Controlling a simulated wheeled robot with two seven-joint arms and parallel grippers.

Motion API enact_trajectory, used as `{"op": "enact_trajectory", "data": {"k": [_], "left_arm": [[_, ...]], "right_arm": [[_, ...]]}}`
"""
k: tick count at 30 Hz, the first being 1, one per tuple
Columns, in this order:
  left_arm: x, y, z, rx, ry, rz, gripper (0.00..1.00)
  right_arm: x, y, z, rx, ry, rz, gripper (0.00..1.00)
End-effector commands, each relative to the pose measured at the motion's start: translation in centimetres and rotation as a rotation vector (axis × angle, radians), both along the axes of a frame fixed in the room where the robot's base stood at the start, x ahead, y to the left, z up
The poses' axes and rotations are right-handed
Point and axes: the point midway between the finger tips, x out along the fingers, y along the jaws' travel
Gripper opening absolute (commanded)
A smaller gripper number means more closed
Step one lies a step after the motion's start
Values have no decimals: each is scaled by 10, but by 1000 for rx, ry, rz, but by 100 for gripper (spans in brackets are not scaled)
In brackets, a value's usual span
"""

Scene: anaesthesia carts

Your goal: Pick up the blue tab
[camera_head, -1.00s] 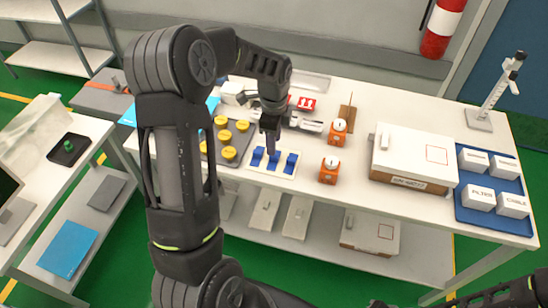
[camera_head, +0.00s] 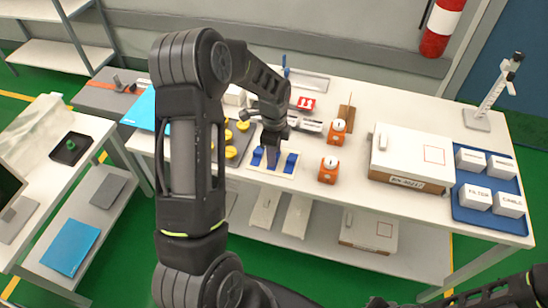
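A pale board (camera_head: 288,171) with blue tabs stands near the front edge of the white table. The left blue tab (camera_head: 257,156) and the right blue tab (camera_head: 291,162) show clearly. The middle tab is largely hidden behind my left gripper (camera_head: 272,153). That gripper points down over the middle of the board, with its tips at about the height of the tabs in the picture. I cannot tell whether it touches a tab or how far its fingers are apart. My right arm shows only at the bottom right corner; its gripper is out of view.
Orange blocks with white dials (camera_head: 329,170) stand just right of the board. Yellow knobs (camera_head: 231,152) on a dark plate are to its left, partly behind my arm. A white box (camera_head: 409,158) and a blue tray (camera_head: 485,217) with small white boxes are farther right.

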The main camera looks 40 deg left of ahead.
Motion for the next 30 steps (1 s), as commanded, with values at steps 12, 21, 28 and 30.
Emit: {"op": "enact_trajectory", "data": {"k": [12, 21, 28, 30], "left_arm": [[0, 0, 0, 0, 0, 0, 24], [0, 0, 0, 0, 0, 0, 0], [0, 0, 0, 0, 0, 0, 0], [0, 0, 0, 0, 0, 0, 0]], "right_arm": [[0, 0, 0, 0, 0, 0, 0], [0, 0, 0, 0, 0, 0, 0], [0, 0, 0, 0, 0, 0, 0], [0, 0, 0, 0, 0, 0, 0]]}}
